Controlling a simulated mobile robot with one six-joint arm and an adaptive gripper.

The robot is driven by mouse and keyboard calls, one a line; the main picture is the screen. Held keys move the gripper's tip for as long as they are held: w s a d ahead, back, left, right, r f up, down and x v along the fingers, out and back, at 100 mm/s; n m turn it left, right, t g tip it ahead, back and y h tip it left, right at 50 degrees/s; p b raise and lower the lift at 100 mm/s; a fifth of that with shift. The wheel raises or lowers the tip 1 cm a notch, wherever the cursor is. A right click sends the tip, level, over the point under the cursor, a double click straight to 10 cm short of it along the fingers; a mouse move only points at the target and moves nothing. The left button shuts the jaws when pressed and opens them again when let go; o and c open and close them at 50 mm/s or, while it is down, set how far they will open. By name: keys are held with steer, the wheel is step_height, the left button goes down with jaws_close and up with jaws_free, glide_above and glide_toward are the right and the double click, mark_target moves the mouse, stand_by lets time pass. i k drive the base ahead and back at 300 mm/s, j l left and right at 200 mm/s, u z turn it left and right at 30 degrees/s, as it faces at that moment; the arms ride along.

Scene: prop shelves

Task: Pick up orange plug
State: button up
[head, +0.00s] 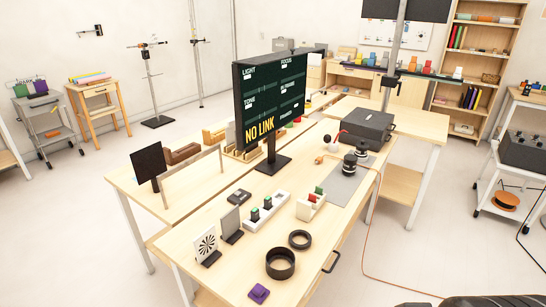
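The orange plug (319,160) appears as a small orange piece at the end of a thin orange cable (364,235). It lies on the wooden table (190,240), right of the monitor's foot and left of a grey mat. The cable runs right across the table, over its edge and down to the floor. The plug is small here, so its exact shape is hard to tell. My gripper is not in view. A dark shape at the bottom right edge cannot be made out clearly.
A black monitor (270,100) reading "NO LINK" stands left of the plug. A grey mat (346,187) with black knobs, a dark box (367,124) and a red-and-white item (333,142) are close by. Black rings (281,263) lie nearer the front.

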mark_target(318, 160)
steer(key=z, duration=2.5)
steer(key=u, duration=2.5)
steer(key=i+l+u, duration=0.1)
steer(key=u, duration=0.3)
steer(key=i+l+u, duration=0.2)
steer(key=u, duration=0.25)
steer(key=i+l+u, duration=0.1)
steer(key=u, duration=0.3)
steer(key=i+l+u, duration=0.15)
steer(key=l, duration=0.4)
steer(key=i+l+u, duration=0.1)
steer(key=l, duration=0.45)
steer(key=i+l+u, duration=0.15)
steer(key=l, duration=0.4)
steer(key=i+l+u, duration=0.15)
steer(key=l, duration=0.45)
steer(key=i+l+u, duration=0.1)
steer(key=l, duration=0.5)
